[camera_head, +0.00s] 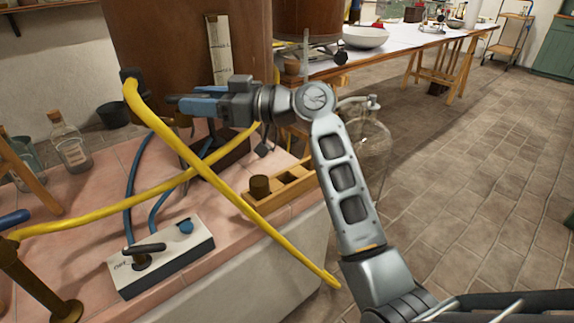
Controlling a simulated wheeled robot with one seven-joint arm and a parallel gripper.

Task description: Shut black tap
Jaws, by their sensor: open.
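Another black fitting (130,75) is at the upper end of a yellow hose, by the brown column. I cannot tell for certain which of them is the task's tap. My gripper (176,103) has blue-and-black fingers pointing left, in front of the column. It is open and appears empty, above and apart from the white box. The yellow hose partly hides its surroundings.
The yellow hose (215,178) crosses the pink tiled ledge (110,195). Blue hoses rise from the white box. A wooden tray (262,200) is at the ledge's right, and glass bottles (68,145) stand left. The floor at right is open.

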